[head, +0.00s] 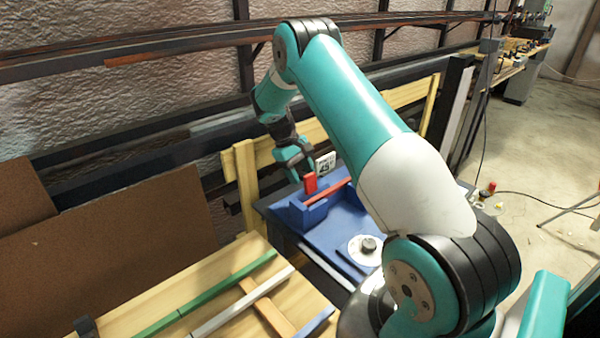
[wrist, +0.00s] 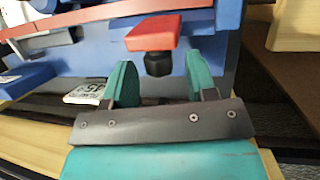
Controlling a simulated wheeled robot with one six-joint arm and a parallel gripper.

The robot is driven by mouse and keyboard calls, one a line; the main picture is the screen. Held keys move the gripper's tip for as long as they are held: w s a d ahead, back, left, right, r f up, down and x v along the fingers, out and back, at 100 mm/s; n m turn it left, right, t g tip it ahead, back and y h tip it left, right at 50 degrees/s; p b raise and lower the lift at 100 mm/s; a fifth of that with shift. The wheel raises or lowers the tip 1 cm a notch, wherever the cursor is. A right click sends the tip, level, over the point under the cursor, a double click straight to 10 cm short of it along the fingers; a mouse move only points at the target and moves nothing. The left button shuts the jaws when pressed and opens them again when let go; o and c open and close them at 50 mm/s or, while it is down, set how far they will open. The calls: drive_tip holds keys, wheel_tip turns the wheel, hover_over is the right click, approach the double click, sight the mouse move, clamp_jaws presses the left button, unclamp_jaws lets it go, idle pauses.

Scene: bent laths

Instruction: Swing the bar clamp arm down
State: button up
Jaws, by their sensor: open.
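A red block (wrist: 152,32) with a dark round stem below it shows just beyond my open fingers in the wrist view. It looks like the end of the bar clamp arm. In the head view this red block (head: 310,184) is just below my gripper (head: 303,168). My gripper (wrist: 162,82) has its two teal fingers spread, with nothing held between them. A long red strip (head: 328,193) crosses the blue fixture (head: 298,212); the strip (wrist: 75,26) also shows at the upper left of the wrist view. I cannot tell how the block joins the fixture.
A blue bench top (head: 335,228) carries the fixture and a pale disc with a dark knob (head: 366,246). A small printed card (head: 326,163) is beside my gripper. Green and white laths (head: 240,303) lie on a wooden bench at the front left. Wooden posts stand behind.

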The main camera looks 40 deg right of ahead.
drive_tip(key=c, duration=0.9)
